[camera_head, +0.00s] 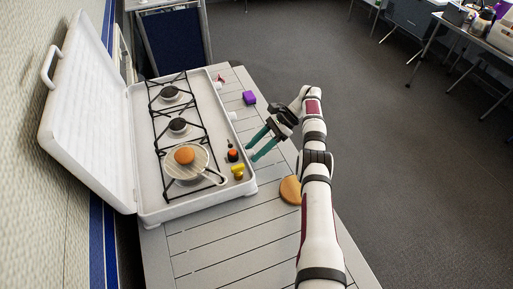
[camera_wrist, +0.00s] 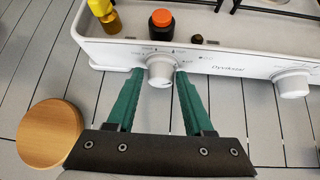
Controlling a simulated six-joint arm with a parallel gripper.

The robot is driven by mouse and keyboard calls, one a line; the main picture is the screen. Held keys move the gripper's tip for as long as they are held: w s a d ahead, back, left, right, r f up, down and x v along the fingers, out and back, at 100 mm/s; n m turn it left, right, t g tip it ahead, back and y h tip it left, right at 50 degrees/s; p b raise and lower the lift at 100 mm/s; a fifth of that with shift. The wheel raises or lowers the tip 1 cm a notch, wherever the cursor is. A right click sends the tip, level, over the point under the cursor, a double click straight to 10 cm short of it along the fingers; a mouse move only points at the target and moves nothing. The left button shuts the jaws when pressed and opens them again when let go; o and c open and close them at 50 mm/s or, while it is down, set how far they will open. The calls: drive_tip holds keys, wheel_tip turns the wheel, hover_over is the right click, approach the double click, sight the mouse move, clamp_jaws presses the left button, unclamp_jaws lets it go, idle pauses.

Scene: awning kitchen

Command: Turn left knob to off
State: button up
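The stove (camera_head: 160,207) is white with its lid open, standing on a slatted table. Its left knob (camera_wrist: 161,70) is white and round, on the front panel in the wrist view. The right knob (camera_wrist: 291,83) sits farther right on the same panel. My gripper (camera_wrist: 159,77) has green fingers, spread open with one on each side of the left knob. The tips are close to the knob; I cannot tell if they touch it. In the head view my gripper (camera_head: 250,154) is at the stove's front edge, and I cannot make out the left knob there.
A pan (camera_head: 172,168) with a round brown item (camera_head: 185,155) sits on the nearest burner. A yellow bottle (camera_head: 238,172) and an orange-capped dark jar (camera_head: 232,156) stand on the stove's front ledge. A wooden disc (camera_head: 290,190) and a purple block (camera_head: 249,98) lie on the table.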

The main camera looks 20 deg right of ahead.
drive_tip(key=shift+r, duration=0.1)
drive_tip(key=shift+r, duration=0.3)
drive_tip(key=s+d+r, duration=0.8)
drive_tip(key=r, duration=0.2)
drive_tip(key=shift+d, duration=0.25)
drive_tip(key=shift+r, duration=0.1)
